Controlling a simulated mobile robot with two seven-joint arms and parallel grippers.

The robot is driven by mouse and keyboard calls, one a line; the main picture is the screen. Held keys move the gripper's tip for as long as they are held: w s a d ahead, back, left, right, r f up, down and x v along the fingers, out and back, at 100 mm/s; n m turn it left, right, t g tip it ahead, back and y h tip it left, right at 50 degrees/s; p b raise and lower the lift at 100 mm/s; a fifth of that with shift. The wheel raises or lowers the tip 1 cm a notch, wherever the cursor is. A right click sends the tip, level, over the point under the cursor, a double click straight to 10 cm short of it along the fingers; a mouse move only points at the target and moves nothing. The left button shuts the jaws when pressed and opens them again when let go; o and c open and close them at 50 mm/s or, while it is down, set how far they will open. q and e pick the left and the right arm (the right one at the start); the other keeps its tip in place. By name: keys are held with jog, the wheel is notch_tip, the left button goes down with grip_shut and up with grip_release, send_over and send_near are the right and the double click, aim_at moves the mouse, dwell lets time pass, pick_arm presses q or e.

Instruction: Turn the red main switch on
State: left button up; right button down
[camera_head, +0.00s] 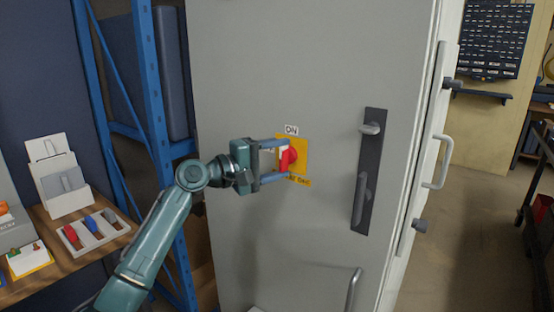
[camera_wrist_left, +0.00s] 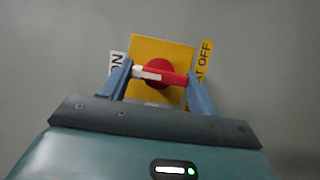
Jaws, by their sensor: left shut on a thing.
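The red main switch (camera_head: 290,157) sits on a yellow plate (camera_head: 299,146) on the grey cabinet door. A label reading "ON" (camera_head: 291,130) is above it and a yellow label (camera_head: 300,181), partly hidden, is below. My left gripper (camera_head: 284,158) is at the switch, its fingers shut on the two ends of the handle. In the left wrist view the red handle (camera_wrist_left: 176,78) spans between the fingertips, slightly tilted. Its white-marked end (camera_wrist_left: 148,72) points toward the "ON" label (camera_wrist_left: 116,64); the other end is toward the label ending in "OFF" (camera_wrist_left: 204,62). My right gripper is not in view.
The grey cabinet (camera_head: 240,60) has a dark handle plate (camera_head: 369,190) right of the switch. A blue rack (camera_head: 152,90) stands left of it. A wooden shelf (camera_head: 90,250) with a tray of coloured items (camera_head: 97,233) is at the lower left.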

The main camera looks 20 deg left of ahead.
pick_arm(q)
jog(key=o, duration=1)
jog(key=shift+b+v, duration=1.1)
jog(key=shift+v, duration=5.5)
jog(key=shift+a, duration=0.1)
